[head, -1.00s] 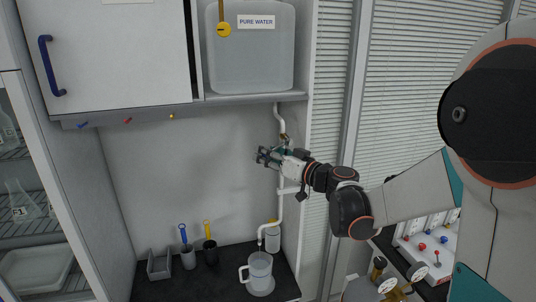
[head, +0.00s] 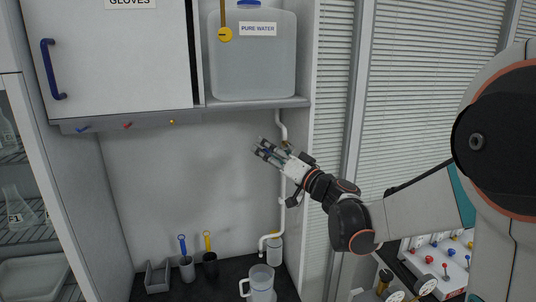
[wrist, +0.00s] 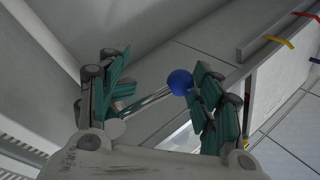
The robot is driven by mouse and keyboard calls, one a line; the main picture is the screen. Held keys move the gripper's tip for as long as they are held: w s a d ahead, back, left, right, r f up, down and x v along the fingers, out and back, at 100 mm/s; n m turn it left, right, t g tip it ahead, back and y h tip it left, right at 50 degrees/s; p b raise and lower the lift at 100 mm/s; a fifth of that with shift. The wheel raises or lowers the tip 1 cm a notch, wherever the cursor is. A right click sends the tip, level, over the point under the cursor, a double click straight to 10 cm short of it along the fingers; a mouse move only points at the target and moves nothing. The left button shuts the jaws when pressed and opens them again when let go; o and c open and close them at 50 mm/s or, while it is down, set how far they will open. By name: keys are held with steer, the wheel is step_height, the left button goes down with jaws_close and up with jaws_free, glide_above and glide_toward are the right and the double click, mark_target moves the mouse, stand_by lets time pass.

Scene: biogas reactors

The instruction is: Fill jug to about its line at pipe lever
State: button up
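The clear jug (head: 262,283) stands on the dark counter below the spout of the white pipe (head: 283,210), its base cut off by the frame edge. Its line and water level cannot be made out. The pipe lever, a thin metal rod with a blue ball knob (wrist: 180,82), shows in the wrist view between my gripper's (wrist: 160,95) spread fingers. The knob is close to the right finger; whether they touch is unclear. In the head view my gripper (head: 266,148) is beside the pipe and hides the lever.
A pure water tank (head: 252,65) sits on the shelf (head: 215,105) above. The wall left of my gripper is clear.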

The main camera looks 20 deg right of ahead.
steer(key=shift+s+a, duration=0.15)
steer(key=shift+a, duration=0.15)
steer(key=shift+s+d+f, duration=0.1)
steer(key=shift+s+d, duration=0.2)
steer(key=shift+s, duration=0.05)
steer(key=v, duration=1.1)
steer(key=shift+a, duration=0.15)
stand_by(0.7)
